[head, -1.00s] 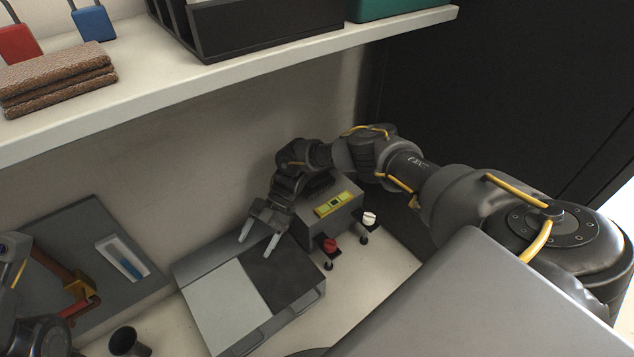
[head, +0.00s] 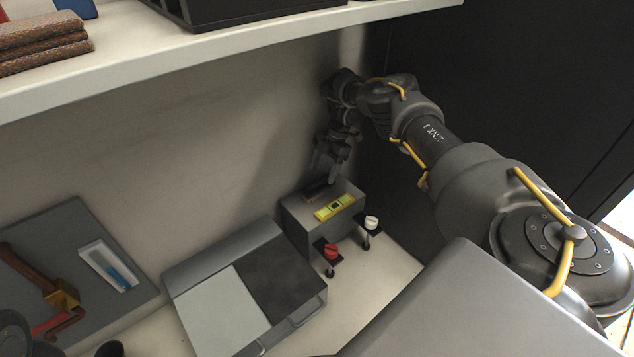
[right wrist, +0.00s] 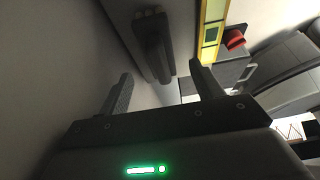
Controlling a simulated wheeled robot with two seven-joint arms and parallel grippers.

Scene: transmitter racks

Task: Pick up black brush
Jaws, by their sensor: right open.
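A dark elongated object, which looks like the black brush (head: 316,190), lies on top of a grey box (head: 300,222) near the back wall. It also shows in the right wrist view, where the brush (right wrist: 154,48) is ahead of my fingers and roughly between their lines. My right gripper (head: 330,172) is open and empty, just above the brush in the head view. In the right wrist view its two fingers (right wrist: 162,88) are spread apart, and no contact with the brush shows.
The box carries a yellow panel (head: 334,208), with a red knob (head: 330,252) and a white knob (head: 371,223) at its front. A grey case (head: 215,300) stands to its left. A shelf (head: 220,45) overhangs, and a dark wall (head: 480,90) closes the right.

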